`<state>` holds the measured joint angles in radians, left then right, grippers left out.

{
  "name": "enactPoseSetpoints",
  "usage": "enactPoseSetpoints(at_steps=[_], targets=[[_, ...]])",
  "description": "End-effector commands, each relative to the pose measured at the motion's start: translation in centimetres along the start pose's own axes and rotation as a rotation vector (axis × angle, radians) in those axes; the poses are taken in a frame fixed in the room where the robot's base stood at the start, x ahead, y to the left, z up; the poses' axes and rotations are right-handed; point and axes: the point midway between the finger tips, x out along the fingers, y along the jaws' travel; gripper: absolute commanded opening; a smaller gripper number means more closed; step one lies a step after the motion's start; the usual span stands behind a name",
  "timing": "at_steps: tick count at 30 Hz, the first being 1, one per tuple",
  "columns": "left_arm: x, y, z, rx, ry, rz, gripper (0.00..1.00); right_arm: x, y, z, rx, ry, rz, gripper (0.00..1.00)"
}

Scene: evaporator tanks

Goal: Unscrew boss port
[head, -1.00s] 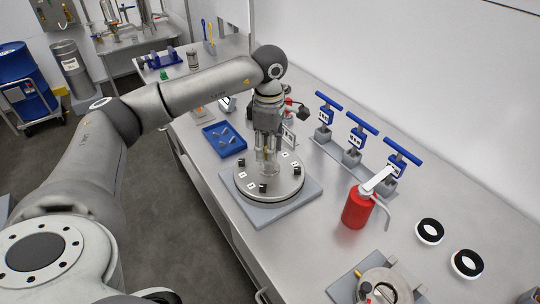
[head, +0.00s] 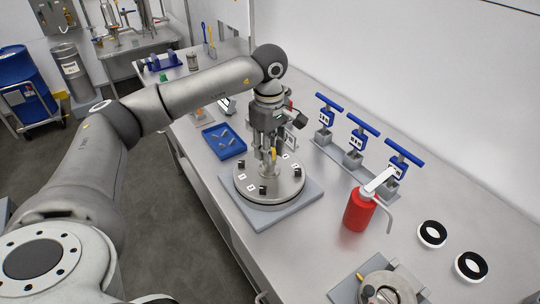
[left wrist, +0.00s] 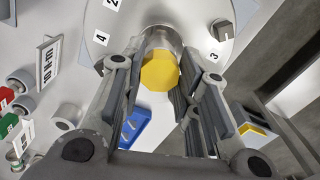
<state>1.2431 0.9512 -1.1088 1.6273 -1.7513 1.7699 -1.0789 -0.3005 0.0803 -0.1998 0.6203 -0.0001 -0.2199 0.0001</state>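A round grey metal lid (head: 281,193) with numbered labels and black knobs around its rim lies on a square grey base plate (head: 256,217) on the bench. My left gripper (head: 267,150) points down over the port. In the left wrist view its fingers stand apart on both sides of the yellow top, with gaps visible. My right gripper is not in view.
A blue tray (head: 208,133) with small metal parts lies left of the lid. Blue T-handled tools (head: 357,140) stand in a rack to the right, near a red pump bottle (head: 359,210) and two black-and-white rings (head: 432,234). A 10 N·m sign (left wrist: 47,60) stands beside the lid.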

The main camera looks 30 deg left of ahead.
Motion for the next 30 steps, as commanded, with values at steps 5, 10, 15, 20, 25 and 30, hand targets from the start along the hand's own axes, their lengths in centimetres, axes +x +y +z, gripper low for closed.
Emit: enactPoseSetpoints(at_steps=[5, 10, 15, 20, 25, 30], targets=[[0.01, 0.01, 0.01, -0.018, 0.000, 0.000, 0.00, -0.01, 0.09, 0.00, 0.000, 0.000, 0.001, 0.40], [-0.02, 0.02, 0.01, -0.174, 0.000, 0.000, 0.00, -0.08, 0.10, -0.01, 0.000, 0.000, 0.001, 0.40], [0.01, 0.00, 0.02, -0.354, -0.001, -0.001, 0.00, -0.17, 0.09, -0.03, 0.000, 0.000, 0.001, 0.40], [0.01, 0.01, 0.02, -0.445, -0.001, 0.000, 0.00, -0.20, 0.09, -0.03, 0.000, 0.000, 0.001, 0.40], [0.01, 0.02, 0.02, -0.454, -0.001, 0.000, 0.00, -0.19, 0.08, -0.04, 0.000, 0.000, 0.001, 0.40], [0.00, 0.02, 0.02, -0.463, -0.001, 0.000, 0.00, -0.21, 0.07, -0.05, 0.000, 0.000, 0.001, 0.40]])
